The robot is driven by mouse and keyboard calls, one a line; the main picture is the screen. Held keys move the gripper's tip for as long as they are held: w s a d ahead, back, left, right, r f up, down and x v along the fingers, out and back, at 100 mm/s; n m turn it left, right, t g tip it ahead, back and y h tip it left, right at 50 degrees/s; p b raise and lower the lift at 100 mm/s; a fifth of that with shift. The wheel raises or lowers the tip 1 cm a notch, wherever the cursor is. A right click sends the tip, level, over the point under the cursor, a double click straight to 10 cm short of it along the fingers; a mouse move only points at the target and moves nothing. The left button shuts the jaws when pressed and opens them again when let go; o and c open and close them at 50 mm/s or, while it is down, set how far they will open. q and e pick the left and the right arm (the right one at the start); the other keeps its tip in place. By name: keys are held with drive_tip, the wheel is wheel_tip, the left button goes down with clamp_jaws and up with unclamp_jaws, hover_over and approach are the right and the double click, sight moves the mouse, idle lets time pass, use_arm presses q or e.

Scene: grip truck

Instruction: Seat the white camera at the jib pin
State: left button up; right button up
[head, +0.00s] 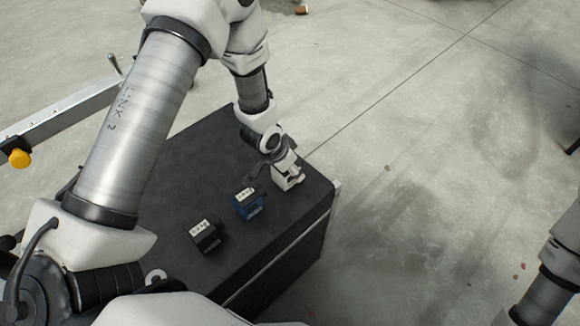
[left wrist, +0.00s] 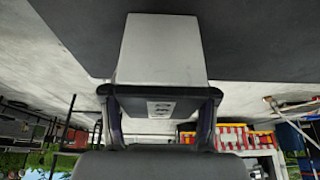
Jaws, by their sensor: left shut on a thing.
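The white camera (head: 289,181) is at the far right corner of the black case top. My left gripper (head: 280,161) comes down on it from above and is shut on it. In the left wrist view the white camera (left wrist: 160,48) is a pale block between the two dark fingers (left wrist: 160,103), with a small label on its near face. I cannot tell whether it touches the case top. The jib appears to be the grey metal beam (head: 62,108) at left, with a thin upright pin (head: 115,64) near its far end. My right gripper is out of view.
A blue camera (head: 247,204) and a black camera (head: 208,236) stand on the black case (head: 185,165), in a row left of the white one. A yellow knob (head: 19,158) is on the beam. Open concrete floor (head: 430,170) lies to the right.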

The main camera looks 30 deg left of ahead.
use_arm(q)
drive_tip(key=shift+r, duration=0.35)
drive_tip(key=shift+r+p, duration=0.3)
drive_tip(key=shift+p, duration=0.2)
drive_tip(key=shift+r+p, duration=0.5)
drive_tip(key=shift+r, duration=0.1)
drive_tip(key=shift+r+p, duration=2.2)
drive_tip(key=shift+r, duration=0.3)
drive_tip(key=shift+w+r, duration=0.1)
wheel_tip(320, 180, up, 7)
drive_tip(key=p, duration=0.6)
drive_tip(key=shift+r+p, duration=0.15)
drive_tip(key=shift+p, duration=0.15)
